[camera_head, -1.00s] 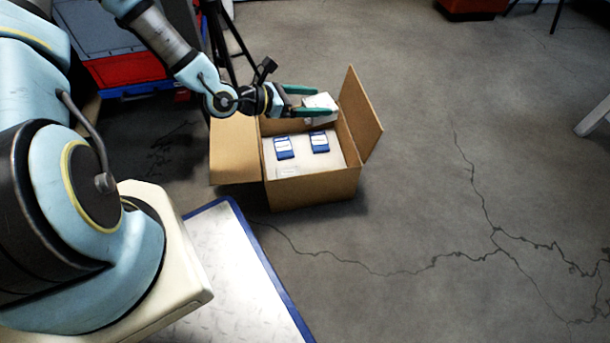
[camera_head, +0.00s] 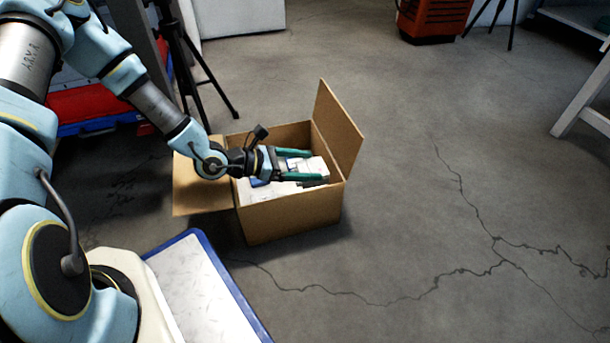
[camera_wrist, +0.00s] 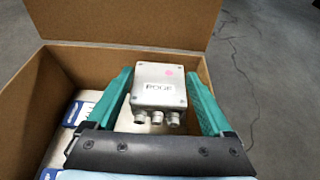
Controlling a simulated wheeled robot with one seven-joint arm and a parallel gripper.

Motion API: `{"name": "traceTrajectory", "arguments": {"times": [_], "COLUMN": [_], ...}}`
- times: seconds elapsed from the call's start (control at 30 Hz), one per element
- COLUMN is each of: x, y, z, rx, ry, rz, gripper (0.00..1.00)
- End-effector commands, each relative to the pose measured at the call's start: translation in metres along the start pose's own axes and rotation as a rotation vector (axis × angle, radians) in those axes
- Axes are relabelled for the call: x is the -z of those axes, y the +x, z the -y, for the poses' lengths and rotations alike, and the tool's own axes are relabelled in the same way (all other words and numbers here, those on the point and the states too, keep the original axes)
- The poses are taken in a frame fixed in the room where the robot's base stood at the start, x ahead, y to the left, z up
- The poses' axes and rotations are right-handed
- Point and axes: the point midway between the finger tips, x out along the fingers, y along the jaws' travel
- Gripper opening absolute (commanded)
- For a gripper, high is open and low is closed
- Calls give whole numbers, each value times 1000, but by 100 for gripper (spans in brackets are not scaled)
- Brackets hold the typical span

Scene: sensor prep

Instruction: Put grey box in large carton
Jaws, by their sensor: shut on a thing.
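The large carton (camera_head: 290,218) stands open on the floor, with flaps out to the left and right. My gripper (camera_head: 306,166) is low over its opening, with green fingers. In the wrist view my gripper (camera_wrist: 163,100) is shut on the grey box (camera_wrist: 159,86), one finger on each side. The box has a pink dot, dark lettering and three round connectors facing my wrist. It is inside the carton's walls. In the head view the box (camera_head: 316,165) is partly hidden by the fingers. I cannot tell whether it touches the carton's contents.
Blue-and-white packs (camera_wrist: 77,112) lie on a pale layer in the carton. A white plate with blue edging (camera_head: 195,280) lies in front. A black tripod (camera_head: 190,60) stands behind the carton at left.

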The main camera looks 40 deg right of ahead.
Motion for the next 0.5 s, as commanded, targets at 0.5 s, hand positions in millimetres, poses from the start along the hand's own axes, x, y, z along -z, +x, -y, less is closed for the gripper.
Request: {"name": "traceTrajectory", "arguments": {"times": [0.5], "x": [20], "y": [8], "z": [0], "rx": [0], "ry": [0], "rz": [1], "gripper": [23]}}
